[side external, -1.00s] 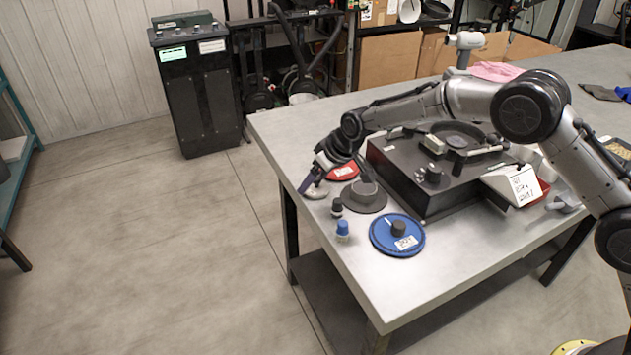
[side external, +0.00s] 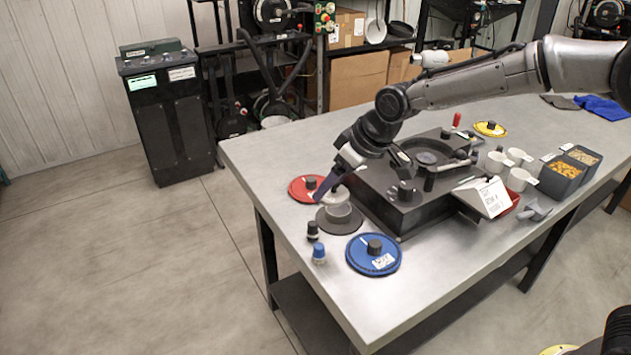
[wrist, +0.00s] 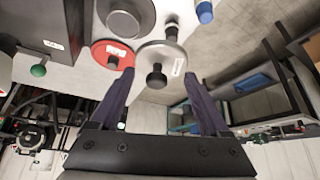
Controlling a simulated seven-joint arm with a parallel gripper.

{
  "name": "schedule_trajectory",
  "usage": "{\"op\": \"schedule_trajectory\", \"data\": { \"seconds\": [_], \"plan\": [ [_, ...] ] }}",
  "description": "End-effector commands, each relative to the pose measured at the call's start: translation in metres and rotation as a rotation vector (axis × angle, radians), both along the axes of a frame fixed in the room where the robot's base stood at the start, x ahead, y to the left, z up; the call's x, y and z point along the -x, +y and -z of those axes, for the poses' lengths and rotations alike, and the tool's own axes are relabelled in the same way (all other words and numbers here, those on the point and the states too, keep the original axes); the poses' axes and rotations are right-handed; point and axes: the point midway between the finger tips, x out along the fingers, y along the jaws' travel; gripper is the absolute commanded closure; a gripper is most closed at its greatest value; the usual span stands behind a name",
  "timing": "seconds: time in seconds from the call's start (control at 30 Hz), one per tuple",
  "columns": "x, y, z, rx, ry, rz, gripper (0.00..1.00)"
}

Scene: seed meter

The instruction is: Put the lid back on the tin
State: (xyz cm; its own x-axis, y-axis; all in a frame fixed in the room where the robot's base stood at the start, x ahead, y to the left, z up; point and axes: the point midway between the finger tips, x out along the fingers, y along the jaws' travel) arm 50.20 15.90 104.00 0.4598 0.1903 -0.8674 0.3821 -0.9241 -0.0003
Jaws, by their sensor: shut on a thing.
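The lid is a pale grey disc with a black knob and a white label, seen between my fingers in the wrist view (wrist: 163,60). My gripper (side external: 328,193) is shut on the lid (side external: 336,195), with the fingers at either side of its rim. The tin (side external: 338,218) is a grey round tin on a wide dark base, at the front left of the table. The lid is above the table, close to the tin's top in the side view. In the wrist view the tin (wrist: 125,18) lies up and left of the lid, not lined up with it.
A red disc (side external: 302,188) lies behind the tin and a blue disc (side external: 373,262) in front. The dark machine box (side external: 400,218) stands right of the tin.

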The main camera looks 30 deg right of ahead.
Motion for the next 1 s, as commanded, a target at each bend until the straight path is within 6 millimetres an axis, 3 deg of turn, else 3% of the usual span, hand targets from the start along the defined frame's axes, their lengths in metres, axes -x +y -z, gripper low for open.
{"op": "schedule_trajectory", "data": {
  "seconds": [0.17,0.4,0.57,1.0],
  "plan": [
    [0.005,-0.008,-0.002,0.001,0.003,-0.004,0.73],
    [-0.033,-0.039,0.016,0.002,0.008,-0.055,0.73],
    [-0.050,-0.053,0.024,0.001,0.001,-0.084,0.73],
    [-0.052,-0.054,0.055,0.000,0.002,-0.091,0.73]
  ]
}}
